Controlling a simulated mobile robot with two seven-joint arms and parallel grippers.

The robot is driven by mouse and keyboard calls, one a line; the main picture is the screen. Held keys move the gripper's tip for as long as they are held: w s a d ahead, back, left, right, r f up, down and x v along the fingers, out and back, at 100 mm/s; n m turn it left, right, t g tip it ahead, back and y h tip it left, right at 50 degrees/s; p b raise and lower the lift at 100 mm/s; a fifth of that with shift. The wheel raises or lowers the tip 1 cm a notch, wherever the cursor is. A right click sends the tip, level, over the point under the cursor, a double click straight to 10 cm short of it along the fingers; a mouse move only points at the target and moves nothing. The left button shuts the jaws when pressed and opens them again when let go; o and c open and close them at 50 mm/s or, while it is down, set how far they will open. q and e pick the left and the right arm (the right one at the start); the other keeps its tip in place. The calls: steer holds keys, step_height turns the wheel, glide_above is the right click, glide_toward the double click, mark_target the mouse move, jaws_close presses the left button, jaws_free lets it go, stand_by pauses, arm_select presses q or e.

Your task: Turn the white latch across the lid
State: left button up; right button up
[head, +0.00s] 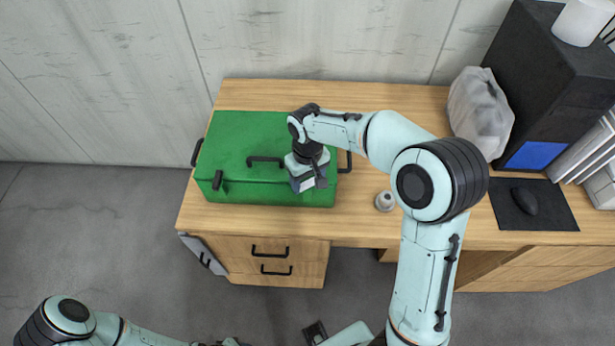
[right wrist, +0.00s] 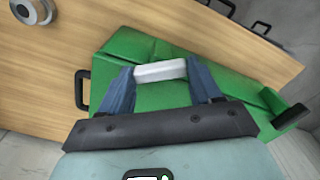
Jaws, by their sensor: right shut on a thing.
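A green case (head: 240,140) lies closed on the wooden desk. In the right wrist view the green lid (right wrist: 150,47) fills the middle. The white latch (right wrist: 160,70) is a short pale bar on the case, between the two blue fingers of my right gripper (right wrist: 161,76). The fingers are shut on its ends. In the head view my right gripper (head: 308,183) is over the front right of the case, and the hand hides most of the latch there. My left arm shows at the bottom left, but its gripper cannot be made out.
Black handles (head: 265,160) and a black latch (head: 218,180) are on the case. A small round grey-white object (head: 385,201) stands right of it. A pale wrapped bundle (head: 479,115), a black computer tower (head: 545,85) and a mouse (head: 525,200) occupy the desk's right side.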

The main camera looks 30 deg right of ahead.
mark_target(307, 182)
steer(key=n+p, duration=0.1)
steer(key=n, duration=0.4)
steer(key=shift+r+n, duration=0.1)
steer(key=shift+n, duration=0.2)
arm_select(q)
steer(key=shift+w+r+p, duration=0.2)
steer(key=shift+w+r, duration=0.25)
steer(key=shift+r, duration=0.15)
steer(key=shift+w+r+p, duration=0.2)
steer(key=shift+w+r, duration=0.2)
steer(key=shift+r, duration=0.2)
arm_select(e)
steer(key=n, duration=0.5)
steer(key=shift+n, duration=0.3)
steer(key=o, duration=1.1)
steer(key=shift+c, duration=0.2)
arm_select(q)
steer(key=shift+w+r+p, duration=0.7)
steer(key=shift+w+r, duration=0.15)
steer(key=shift+r, duration=0.15)
arm_select(e)
step_height(307, 182, up, 13)
steer(key=shift+r, duration=0.15)
